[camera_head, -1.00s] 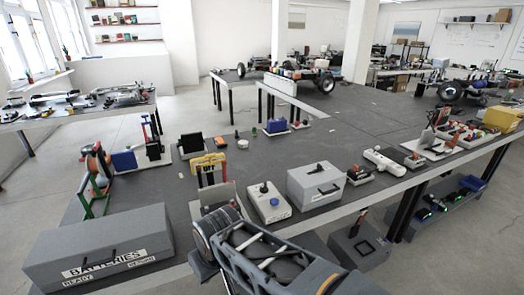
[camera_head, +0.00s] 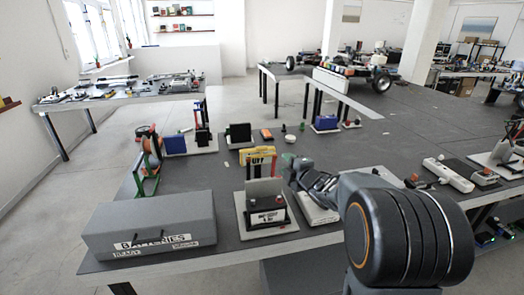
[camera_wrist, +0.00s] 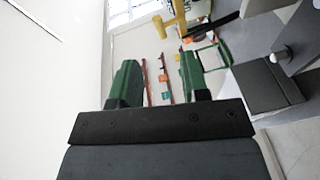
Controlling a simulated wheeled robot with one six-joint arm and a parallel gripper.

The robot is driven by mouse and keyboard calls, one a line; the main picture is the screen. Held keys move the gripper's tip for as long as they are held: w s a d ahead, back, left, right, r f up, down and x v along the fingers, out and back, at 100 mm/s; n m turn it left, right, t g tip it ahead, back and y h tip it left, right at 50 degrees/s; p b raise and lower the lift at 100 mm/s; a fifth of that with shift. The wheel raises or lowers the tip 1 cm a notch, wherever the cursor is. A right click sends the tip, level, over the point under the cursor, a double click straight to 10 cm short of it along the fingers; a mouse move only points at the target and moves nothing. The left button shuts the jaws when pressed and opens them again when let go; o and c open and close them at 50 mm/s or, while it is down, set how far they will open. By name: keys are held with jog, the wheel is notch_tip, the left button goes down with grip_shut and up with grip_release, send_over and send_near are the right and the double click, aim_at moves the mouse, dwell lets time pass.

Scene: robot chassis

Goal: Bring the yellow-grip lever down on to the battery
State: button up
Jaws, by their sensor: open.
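The yellow grip (camera_wrist: 172,24) also shows at the top of the wrist view, beyond the fingers. My gripper (camera_head: 292,168) is just right of the lever in the head view, apart from it. In the wrist view its two green fingers (camera_wrist: 158,62) are spread with nothing between them.
A long grey box lettered BATTERIES (camera_head: 150,222) sits left of the lever's base near the table edge. An orange-and-green reel stand (camera_head: 147,160) and a blue box (camera_head: 175,144) stand behind it. A white power strip (camera_head: 448,175) lies at right. The table middle is fairly clear.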

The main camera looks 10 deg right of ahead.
aim_at(263, 149)
jog(key=w+a+n+y+p, duration=0.1)
jog(key=w+a, duration=0.1)
jog(key=w, duration=0.2)
jog(key=w+a+n+p, duration=0.1)
jog(key=w+a, duration=0.1)
jog(key=w, duration=0.3)
jog(key=w+a+n+y+p, duration=0.1)
jog(key=w+a, duration=0.1)
jog(key=w, duration=0.2)
jog(key=shift+w+f+y, duration=0.2)
jog(key=shift+f+y, duration=0.1)
jog(key=shift+f, duration=0.05)
grip_shut()
